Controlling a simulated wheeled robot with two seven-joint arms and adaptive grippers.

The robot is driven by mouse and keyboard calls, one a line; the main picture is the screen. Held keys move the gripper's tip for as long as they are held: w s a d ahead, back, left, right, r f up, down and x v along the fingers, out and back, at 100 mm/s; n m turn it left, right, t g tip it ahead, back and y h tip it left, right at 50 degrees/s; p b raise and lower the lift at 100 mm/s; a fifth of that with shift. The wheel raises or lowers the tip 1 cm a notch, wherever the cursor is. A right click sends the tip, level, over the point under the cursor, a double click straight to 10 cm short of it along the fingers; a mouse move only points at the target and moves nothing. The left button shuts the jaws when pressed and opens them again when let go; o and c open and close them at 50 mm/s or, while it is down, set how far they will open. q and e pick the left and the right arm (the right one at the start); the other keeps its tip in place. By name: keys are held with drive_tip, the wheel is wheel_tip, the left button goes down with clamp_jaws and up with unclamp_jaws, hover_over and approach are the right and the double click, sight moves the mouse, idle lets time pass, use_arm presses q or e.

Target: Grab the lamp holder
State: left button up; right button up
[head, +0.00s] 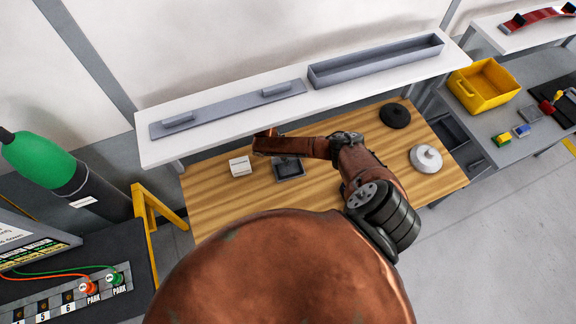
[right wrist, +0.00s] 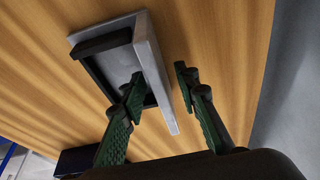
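The task's lamp holder appears to be the shallow square tray-like piece (head: 289,171), dark inside with a grey rim, lying on the wooden table. It also shows close up in the right wrist view (right wrist: 158,62). My right gripper (right wrist: 160,82) is open there, with green ribbed fingers. One fingertip is over the dark inside of the piece and the other is beyond its grey wall, so the wall lies between them. I cannot tell whether either finger touches it. In the head view, my right arm hides most of this gripper. My left gripper is not in view.
On the wooden table (head: 222,205) are a small white box (head: 240,166), a black disc (head: 395,115) and a white round piece (head: 426,158). A white shelf (head: 215,138) with grey trays overhangs the table's back. A yellow bin (head: 484,84) stands right.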

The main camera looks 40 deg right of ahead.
clamp_jaws()
idle(0.4)
